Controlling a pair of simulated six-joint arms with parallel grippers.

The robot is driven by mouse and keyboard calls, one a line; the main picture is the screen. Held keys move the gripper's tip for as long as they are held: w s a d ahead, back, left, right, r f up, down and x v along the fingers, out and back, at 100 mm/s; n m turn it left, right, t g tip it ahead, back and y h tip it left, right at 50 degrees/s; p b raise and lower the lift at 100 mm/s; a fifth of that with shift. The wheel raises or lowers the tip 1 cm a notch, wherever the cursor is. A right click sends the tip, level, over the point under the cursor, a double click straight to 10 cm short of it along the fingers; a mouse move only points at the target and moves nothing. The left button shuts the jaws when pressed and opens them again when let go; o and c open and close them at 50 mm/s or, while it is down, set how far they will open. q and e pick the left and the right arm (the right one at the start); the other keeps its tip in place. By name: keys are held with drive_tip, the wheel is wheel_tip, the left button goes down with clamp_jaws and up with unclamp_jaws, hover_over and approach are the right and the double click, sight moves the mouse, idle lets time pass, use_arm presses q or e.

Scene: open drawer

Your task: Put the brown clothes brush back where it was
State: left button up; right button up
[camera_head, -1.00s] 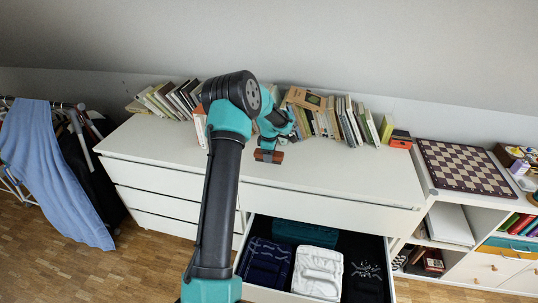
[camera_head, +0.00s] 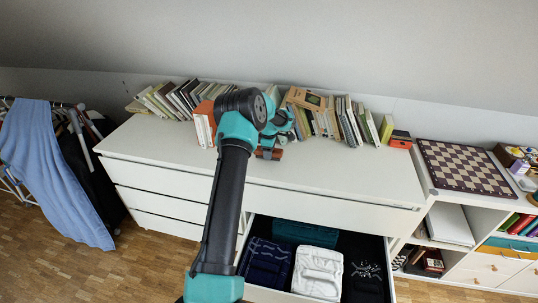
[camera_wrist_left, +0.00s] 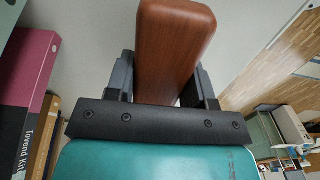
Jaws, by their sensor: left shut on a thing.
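The brown clothes brush (camera_wrist_left: 173,45) fills the upper middle of the left wrist view, with smooth reddish wood facing me. My left gripper (camera_wrist_left: 165,85) is shut on it, one dark finger on each side. In the head view, the left gripper (camera_head: 269,152) is over the white dresser top (camera_head: 330,175), in front of the row of books. Only a small part of the brush (camera_head: 276,155) shows there, partly hidden by my arm and gripper. I cannot tell whether the brush touches the dresser top. My right gripper is not in view.
Books (camera_head: 355,122) line the back of the dresser top. An open drawer (camera_head: 375,248) below holds folded clothes, including a white one (camera_head: 318,270). A chessboard (camera_head: 463,166) lies on the shelf at right. The dresser top right of the gripper is clear.

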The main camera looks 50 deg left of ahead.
use_arm(q)
drive_tip(key=shift+f, duration=0.7)
drive_tip(key=shift+f, duration=0.15)
drive_tip(key=o, duration=0.9)
wheel_tip(320, 180, up, 12)
drive_tip(key=shift+r, duration=0.15)
